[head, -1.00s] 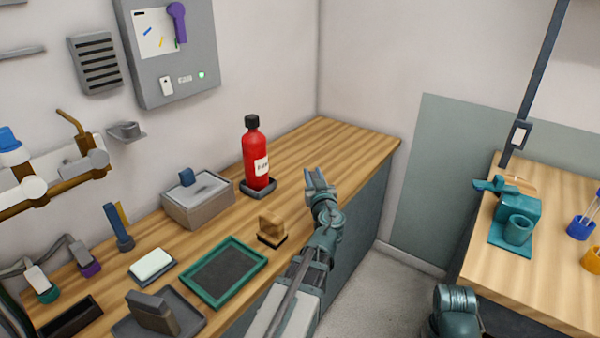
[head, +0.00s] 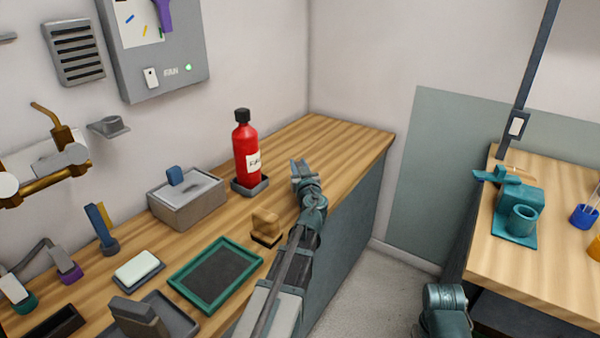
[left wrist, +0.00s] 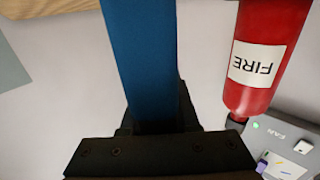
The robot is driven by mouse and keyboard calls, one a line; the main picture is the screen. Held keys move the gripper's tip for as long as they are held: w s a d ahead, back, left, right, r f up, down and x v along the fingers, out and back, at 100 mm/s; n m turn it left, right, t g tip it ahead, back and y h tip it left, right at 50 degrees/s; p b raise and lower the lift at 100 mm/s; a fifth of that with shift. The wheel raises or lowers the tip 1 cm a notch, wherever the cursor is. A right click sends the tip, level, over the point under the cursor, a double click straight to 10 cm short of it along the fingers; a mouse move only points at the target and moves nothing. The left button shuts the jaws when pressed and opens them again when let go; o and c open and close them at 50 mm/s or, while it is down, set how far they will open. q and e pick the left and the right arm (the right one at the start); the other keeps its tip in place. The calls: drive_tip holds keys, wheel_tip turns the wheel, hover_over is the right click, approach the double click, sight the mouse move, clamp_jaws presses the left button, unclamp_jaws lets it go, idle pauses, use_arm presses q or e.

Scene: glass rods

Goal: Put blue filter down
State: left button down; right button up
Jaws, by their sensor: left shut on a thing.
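My left gripper (head: 303,170) is over the wooden counter, to the right of the red fire extinguisher. In the left wrist view, a long flat blue strip, which I take to be the blue filter (left wrist: 142,60), is between its dark jaws; the gripper is shut on it. The strip runs up out of the frame, so its far end is hidden. In the head view the strip is hard to tell apart from the fingers.
The extinguisher (head: 246,155) stands close beside the gripper. A grey box (head: 187,207), a brown stamp (head: 266,228) and a green-rimmed tray (head: 178,277) sit nearer on the counter (head: 335,140). The far right counter corner is clear. A gap separates the right-hand table (head: 520,270).

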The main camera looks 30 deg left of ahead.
use_arm(q)
drive_tip(key=shift+f, duration=0.15)
drive_tip(key=c, duration=0.7)
unclamp_jaws()
drive_tip(key=shift+o, duration=0.2)
drive_tip(key=shift+r, duration=0.2)
drive_tip(key=shift+o, duration=0.2)
drive_tip(key=v, duration=1.2)
